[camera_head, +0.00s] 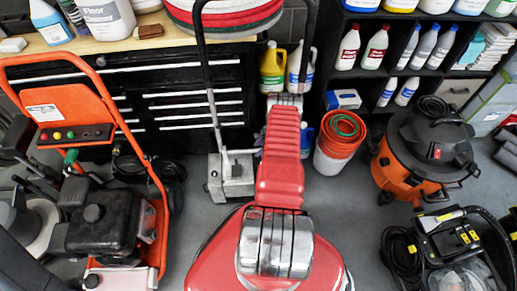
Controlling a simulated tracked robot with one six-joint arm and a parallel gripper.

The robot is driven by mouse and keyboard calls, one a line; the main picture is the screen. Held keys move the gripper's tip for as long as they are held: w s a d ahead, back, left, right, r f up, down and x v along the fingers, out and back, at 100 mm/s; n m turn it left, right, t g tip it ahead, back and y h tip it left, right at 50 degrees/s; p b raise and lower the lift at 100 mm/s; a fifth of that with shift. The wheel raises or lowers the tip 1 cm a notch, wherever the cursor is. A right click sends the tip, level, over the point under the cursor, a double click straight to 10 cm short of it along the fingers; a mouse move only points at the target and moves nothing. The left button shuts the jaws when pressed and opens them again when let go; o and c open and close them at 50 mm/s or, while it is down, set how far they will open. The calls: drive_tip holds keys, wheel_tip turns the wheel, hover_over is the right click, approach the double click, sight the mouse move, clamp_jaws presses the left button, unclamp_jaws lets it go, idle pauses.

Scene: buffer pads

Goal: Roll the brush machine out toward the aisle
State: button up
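The brush machine, as far as I can tell, is the upright machine with a low grey body (232,178) and a tall dark handle frame. It stands on the floor in front of the black drawer cabinet. Its right side is hidden behind my red arm, which reaches forward from the bottom middle. The silver end of my arm, my gripper (286,101), is beside the lower part of the handle's right bar. I cannot tell whether it touches the bar, and its fingers cannot be made out.
An orange-framed machine with a black engine (105,213) stands close on the left. A red bucket (335,158) with a coiled hose and an orange-black vacuum (420,150) stand on the right. Black-yellow equipment (450,245) lies lower right. Some grey floor shows between them.

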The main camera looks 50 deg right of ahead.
drive_tip(key=shift+c, duration=0.5)
clamp_jaws()
